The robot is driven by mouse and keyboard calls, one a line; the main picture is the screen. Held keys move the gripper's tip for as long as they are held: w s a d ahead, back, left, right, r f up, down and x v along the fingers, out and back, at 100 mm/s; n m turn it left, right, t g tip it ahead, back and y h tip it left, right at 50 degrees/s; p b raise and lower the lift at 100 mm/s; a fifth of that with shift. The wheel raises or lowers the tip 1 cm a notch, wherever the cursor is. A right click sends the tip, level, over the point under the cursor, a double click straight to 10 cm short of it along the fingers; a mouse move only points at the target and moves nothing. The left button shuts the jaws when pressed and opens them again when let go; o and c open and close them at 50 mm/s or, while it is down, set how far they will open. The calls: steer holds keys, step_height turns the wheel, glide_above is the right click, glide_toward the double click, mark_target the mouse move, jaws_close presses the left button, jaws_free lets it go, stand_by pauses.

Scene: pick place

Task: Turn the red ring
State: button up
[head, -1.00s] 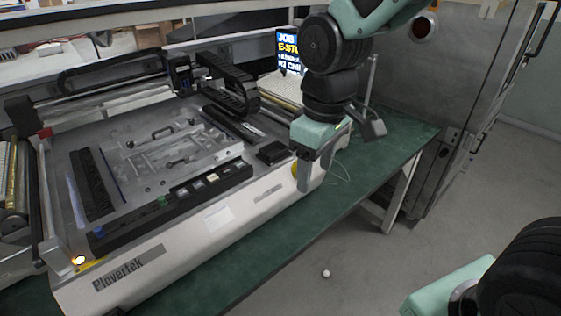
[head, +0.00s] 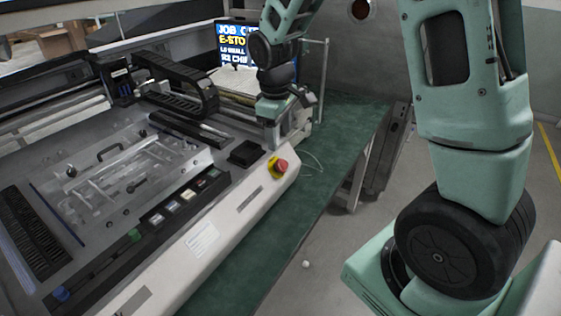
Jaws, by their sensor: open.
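The only red round part that I see clearly is a red knob (head: 281,165) on a yellow base, at the right front corner of the white machine (head: 215,240). It looks like an emergency-stop button, and I cannot make out a separate ring. My gripper (head: 273,138) points down just behind and above the knob in the picture, apart from it as far as I can tell. Its jaws are open, and I see nothing held. The fingertips are small and partly lost against the machine and the pale item behind.
A row of coloured buttons (head: 180,200) runs along the machine's front. A black cable chain (head: 180,85) and a small black box (head: 244,153) are left of my gripper. A lit screen (head: 232,45) stands behind. The green table (head: 240,235) is mostly clear in front.

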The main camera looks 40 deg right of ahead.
mark_target(282, 162)
steer(key=f, duration=0.7)
steer(key=d+f, duration=0.1)
steer(key=f, duration=0.2)
steer(key=shift+w+d+f, duration=0.1)
steer(key=shift+w+f, duration=0.1)
steer(key=shift+w, duration=0.05)
steer(key=c, duration=1)
